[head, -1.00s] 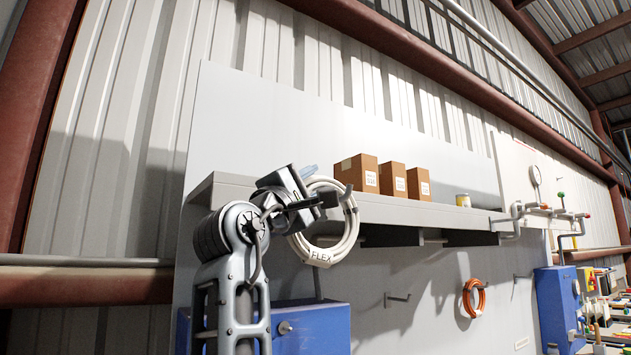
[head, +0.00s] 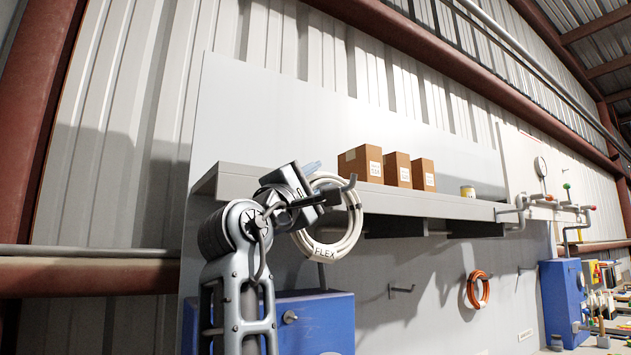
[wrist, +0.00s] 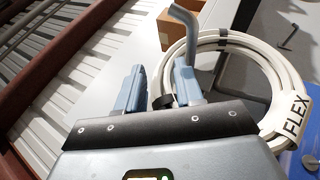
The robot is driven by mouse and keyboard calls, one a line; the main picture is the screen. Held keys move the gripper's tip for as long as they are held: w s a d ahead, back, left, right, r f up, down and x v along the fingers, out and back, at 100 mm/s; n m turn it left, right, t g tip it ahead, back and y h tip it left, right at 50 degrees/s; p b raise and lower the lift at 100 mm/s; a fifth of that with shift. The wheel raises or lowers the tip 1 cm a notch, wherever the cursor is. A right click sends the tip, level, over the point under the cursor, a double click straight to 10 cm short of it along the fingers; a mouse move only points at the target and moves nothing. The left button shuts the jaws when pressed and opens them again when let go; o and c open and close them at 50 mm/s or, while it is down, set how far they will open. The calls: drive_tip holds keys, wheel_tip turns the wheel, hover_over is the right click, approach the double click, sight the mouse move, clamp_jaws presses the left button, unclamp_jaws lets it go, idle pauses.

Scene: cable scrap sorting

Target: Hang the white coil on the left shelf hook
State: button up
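The white coil (head: 354,226), labelled FLEX, is at the left front of the grey shelf, and also shows in the wrist view (wrist: 254,118). The left shelf hook (head: 350,183) crosses the coil's upper part, its upturned tip in front of the ring. In the wrist view the hook (wrist: 194,30) runs down behind my right finger. Whether the coil's weight rests on the hook, I cannot tell. My gripper (wrist: 158,88) is open, its fingers on either side of the coil's near strand, with a gap at the left finger. In the head view my gripper (head: 318,198) is partly hidden.
Below, an empty hook (head: 401,289) and an orange coil (head: 470,291) are on the panel. A blue cabinet (head: 325,320) stands below the white coil.

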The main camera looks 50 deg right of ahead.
drive_tip(key=o, duration=0.5)
drive_tip(key=shift+o, duration=0.2)
drive_tip(key=shift+f, duration=0.1)
drive_tip(key=b+v, duration=0.2)
drive_tip(key=v, duration=0.5)
drive_tip(key=shift+a+f, duration=0.15)
drive_tip(key=shift+a, duration=0.2)
